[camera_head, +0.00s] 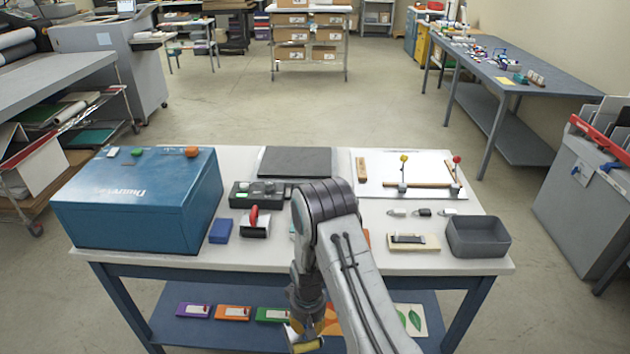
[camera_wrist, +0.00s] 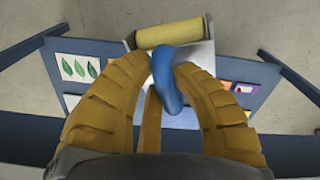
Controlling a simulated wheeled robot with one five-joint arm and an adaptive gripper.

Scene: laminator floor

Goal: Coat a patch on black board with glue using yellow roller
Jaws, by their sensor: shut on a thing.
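My gripper (camera_wrist: 165,75) is shut on the blue handle of the yellow roller (camera_wrist: 168,33). The wrist view shows the roller's yellow cylinder lying crosswise beyond the fingertips. In the head view my gripper (camera_head: 318,322) is low at the table's front edge, over the lower shelf, and partly hidden by my arm. The roller (camera_head: 308,346) shows there at the bottom edge of the picture. The black board (camera_head: 296,162) lies flat at the back middle of the tabletop, apart from the roller. My arm hides part of the table's middle. I cannot pick out the glue.
A blue box (camera_head: 140,215) fills the table's left end. A dark case (camera_head: 255,195), a red-handled tool (camera_head: 254,222) and a blue block (camera_head: 221,231) stand left of my arm. A white board (camera_head: 430,165) and a grey bin (camera_head: 478,237) are right. Coloured cards (camera_head: 233,312) lie on the lower shelf.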

